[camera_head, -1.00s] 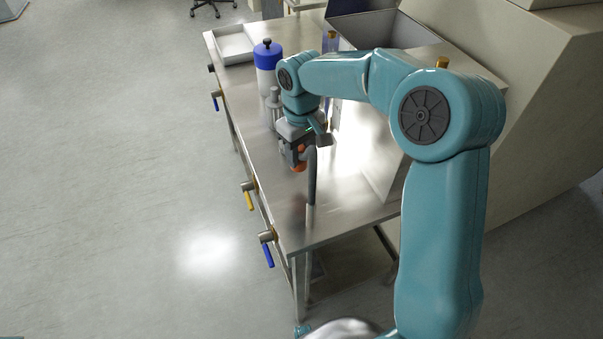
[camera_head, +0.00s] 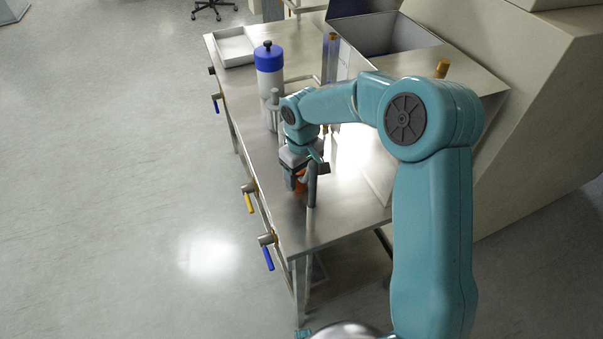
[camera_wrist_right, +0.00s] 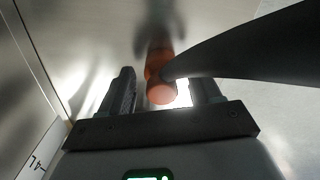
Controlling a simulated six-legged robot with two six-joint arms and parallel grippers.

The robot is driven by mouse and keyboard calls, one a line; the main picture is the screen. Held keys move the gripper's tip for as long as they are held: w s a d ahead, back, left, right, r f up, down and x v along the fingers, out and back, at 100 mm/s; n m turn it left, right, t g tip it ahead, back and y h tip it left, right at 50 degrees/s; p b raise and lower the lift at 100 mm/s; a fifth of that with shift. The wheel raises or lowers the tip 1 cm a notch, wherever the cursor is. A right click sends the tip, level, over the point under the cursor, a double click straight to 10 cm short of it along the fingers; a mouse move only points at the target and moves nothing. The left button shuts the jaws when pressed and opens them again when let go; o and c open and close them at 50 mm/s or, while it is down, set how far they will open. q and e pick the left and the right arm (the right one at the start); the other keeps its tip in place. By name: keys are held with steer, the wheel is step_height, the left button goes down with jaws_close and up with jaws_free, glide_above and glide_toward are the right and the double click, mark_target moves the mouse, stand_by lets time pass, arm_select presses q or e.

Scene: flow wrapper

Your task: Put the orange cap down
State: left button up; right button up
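The orange cap (camera_wrist_right: 161,90) shows between the two fingers of my right gripper (camera_wrist_right: 163,92) in the right wrist view. Light gaps show between the cap and the fingers, so the gripper looks open around it. In the head view the cap's orange (camera_head: 301,178) shows beside my right gripper (camera_head: 297,182), low over the near part of the steel table (camera_head: 345,215). I cannot tell whether the cap touches the table. My left gripper is not in view.
A white tray (camera_head: 234,47) lies at the far left corner. An open grey box (camera_head: 385,38) is at the back right.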

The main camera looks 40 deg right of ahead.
mark_target(301, 173)
step_height(301, 173, up, 12)
steer(key=p, duration=0.1)
steer(key=shift+r, duration=0.2)
stand_by(0.4)
steer(key=shift+s+a, duration=0.1)
stand_by(0.4)
